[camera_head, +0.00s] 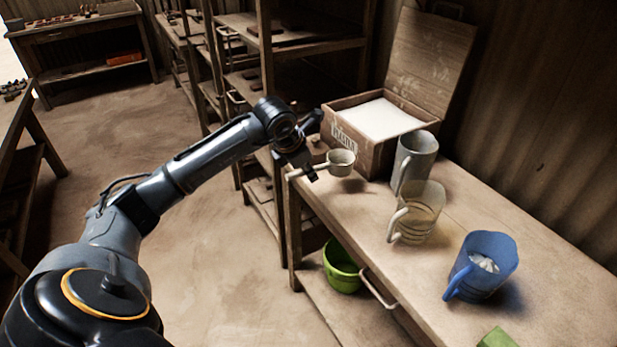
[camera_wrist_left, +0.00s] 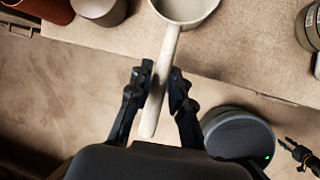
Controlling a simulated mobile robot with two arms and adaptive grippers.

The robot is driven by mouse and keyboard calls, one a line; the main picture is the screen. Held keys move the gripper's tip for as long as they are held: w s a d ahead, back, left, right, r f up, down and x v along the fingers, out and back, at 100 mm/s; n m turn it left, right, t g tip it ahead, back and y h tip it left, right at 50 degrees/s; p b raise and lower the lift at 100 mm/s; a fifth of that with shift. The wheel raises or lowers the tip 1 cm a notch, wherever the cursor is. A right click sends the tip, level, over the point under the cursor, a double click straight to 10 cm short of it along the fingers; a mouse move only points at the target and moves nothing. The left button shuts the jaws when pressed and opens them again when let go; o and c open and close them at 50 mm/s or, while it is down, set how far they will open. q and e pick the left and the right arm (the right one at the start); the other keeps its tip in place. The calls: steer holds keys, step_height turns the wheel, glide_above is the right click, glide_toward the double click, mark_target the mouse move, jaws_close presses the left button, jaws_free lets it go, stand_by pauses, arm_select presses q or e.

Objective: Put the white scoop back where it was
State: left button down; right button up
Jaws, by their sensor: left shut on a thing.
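My left gripper (camera_head: 313,160) is shut on the handle of the white scoop (camera_head: 342,165), near the left edge of the workbench. The scoop's cup points right, opening upward, in front of an open box (camera_head: 371,158) of white material. In the left wrist view, the fingers of my left gripper (camera_wrist_left: 160,88) are either side of the scoop's pale handle (camera_wrist_left: 158,98). The scoop's cup (camera_wrist_left: 185,8) is cut off by the top edge there. I cannot tell whether the cup touches the bench. My right gripper is not in view.
A grey jug (camera_head: 415,157), a clear jug (camera_head: 420,216) and a blue jug (camera_head: 485,268) with white contents stand along the workbench (camera_head: 500,215). A green bucket (camera_head: 342,268) is on the lower shelf. Shelving (camera_head: 300,45) stands behind. The bench between the jugs has some free room.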

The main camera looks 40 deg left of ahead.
arm_select(q)
steer(key=shift+w+a+f, duration=0.35)
steer(key=shift+w+f, duration=0.2)
steer(key=shift+f, duration=0.25)
step_height(320, 180, down, 3)
steer(key=shift+p, duration=0.7)
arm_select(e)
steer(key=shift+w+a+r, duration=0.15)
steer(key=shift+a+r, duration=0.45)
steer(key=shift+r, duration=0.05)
arm_select(q)
steer(key=shift+f+b, duration=0.25)
steer(key=shift+b, duration=0.1)
steer(key=c, duration=1.2)
jaws_free()
steer(key=shift+r, duration=0.1)
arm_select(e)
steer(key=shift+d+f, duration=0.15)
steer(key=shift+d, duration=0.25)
